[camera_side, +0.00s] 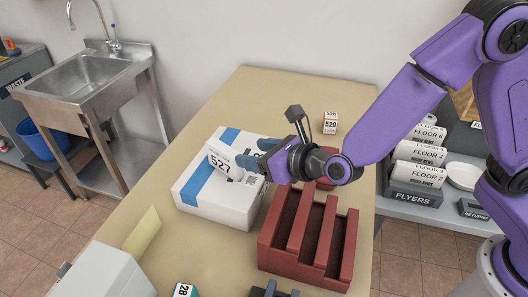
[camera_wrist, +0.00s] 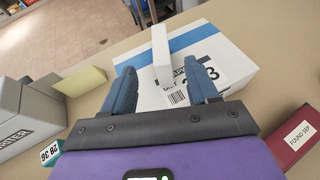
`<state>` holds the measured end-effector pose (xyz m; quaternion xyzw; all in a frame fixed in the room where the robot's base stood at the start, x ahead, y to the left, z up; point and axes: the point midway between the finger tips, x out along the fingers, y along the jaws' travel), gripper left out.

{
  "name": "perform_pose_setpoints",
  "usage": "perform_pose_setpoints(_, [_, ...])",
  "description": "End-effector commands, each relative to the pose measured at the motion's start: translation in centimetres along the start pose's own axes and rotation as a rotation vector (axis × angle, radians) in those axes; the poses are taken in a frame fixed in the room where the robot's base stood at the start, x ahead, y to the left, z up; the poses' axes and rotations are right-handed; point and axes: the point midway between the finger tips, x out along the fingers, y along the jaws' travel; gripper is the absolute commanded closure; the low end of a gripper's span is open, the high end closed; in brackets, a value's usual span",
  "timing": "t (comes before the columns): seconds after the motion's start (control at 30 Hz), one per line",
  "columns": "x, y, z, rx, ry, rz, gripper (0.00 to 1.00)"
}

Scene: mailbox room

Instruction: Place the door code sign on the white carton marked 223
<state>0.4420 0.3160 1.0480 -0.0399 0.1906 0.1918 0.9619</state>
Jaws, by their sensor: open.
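The white carton (camera_side: 205,198) with a blue stripe lies on the table. In the wrist view the carton (camera_wrist: 228,48) shows a black number on its label, partly hidden by a finger but ending in 3. The door code sign (camera_side: 221,159), a white piece reading 527, appears to stand upright on the carton's top. In the wrist view the sign (camera_wrist: 161,55) shows as a narrow white slab. My gripper (camera_side: 258,152) is open low over the carton beside the sign. In the wrist view the sign is between the fingertips (camera_wrist: 160,75), with gaps at both sides.
A red slotted rack (camera_side: 310,238) stands right in front of the carton. A small block marked 520 (camera_side: 330,123) stands behind. A yellow pad (camera_side: 142,233), a grey box (camera_side: 103,272) and a teal block (camera_side: 184,290) are at the near end. The table's far left is clear.

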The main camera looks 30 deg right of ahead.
Motion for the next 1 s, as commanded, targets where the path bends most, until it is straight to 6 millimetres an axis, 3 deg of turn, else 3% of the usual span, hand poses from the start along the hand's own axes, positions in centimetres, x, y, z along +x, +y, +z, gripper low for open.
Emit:
perform_pose_setpoints(0.33, [-0.4,-0.2,0.0,0.008,0.001,-0.005,0.41])
perform_pose_setpoints(0.47, [-1.3,-1.9,0.6,0.097,0.008,-0.064,0.41])
perform_pose_setpoints(0.7, [-6.5,-9.2,0.7,0.524,0.058,-0.331,0.41])
perform_pose_setpoints(1.0, [-15.6,-15.6,-3.1,1.118,0.158,-0.687,0.41])
